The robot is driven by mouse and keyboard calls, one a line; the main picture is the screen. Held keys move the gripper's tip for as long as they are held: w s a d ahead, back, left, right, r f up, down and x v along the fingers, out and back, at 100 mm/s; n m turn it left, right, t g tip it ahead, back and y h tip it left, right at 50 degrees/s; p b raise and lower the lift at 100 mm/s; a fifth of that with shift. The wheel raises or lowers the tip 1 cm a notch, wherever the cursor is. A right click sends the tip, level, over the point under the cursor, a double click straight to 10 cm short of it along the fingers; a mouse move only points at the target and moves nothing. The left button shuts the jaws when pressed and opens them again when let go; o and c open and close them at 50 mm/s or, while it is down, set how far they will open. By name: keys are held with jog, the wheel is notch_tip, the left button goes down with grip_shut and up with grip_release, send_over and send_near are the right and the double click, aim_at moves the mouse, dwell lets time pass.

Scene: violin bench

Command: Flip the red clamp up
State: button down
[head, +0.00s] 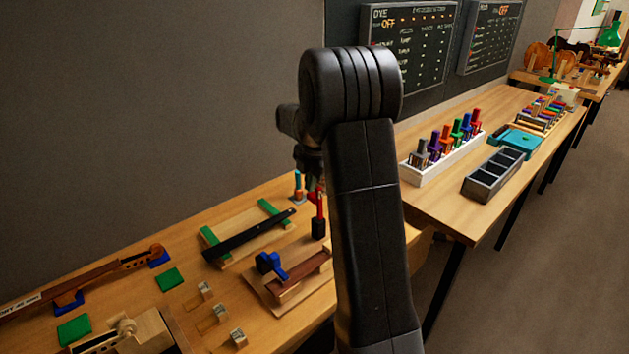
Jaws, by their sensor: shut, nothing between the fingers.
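A red upright piece (320,205), which looks like the red clamp, stands over a black block (318,229) on the near bench, beside the right end of a wooden fixture. My gripper (311,178) is partly hidden behind my own arm. It is small and dark in the head view, pointing down close above the red piece. It is shut with nothing between the fingers. I cannot tell whether it touches the red piece. A blue clamp (270,264) sits on a wooden fixture in front.
A black bar (247,237) lies across a fixture with green pads. A teal-topped piece (297,185) stands just behind the red one. Small wooden blocks (205,291) and a violin neck lie left. The right bench holds a white rack (444,162) and a dark tray (492,178).

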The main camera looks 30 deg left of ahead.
jog(key=shift+w+a+f, duration=0.3)
jog(key=shift+a+f, duration=0.15)
jog(key=shift+a, duration=0.25)
jog(key=shift+d+f, duration=0.1)
jog(key=shift+f, duration=0.05)
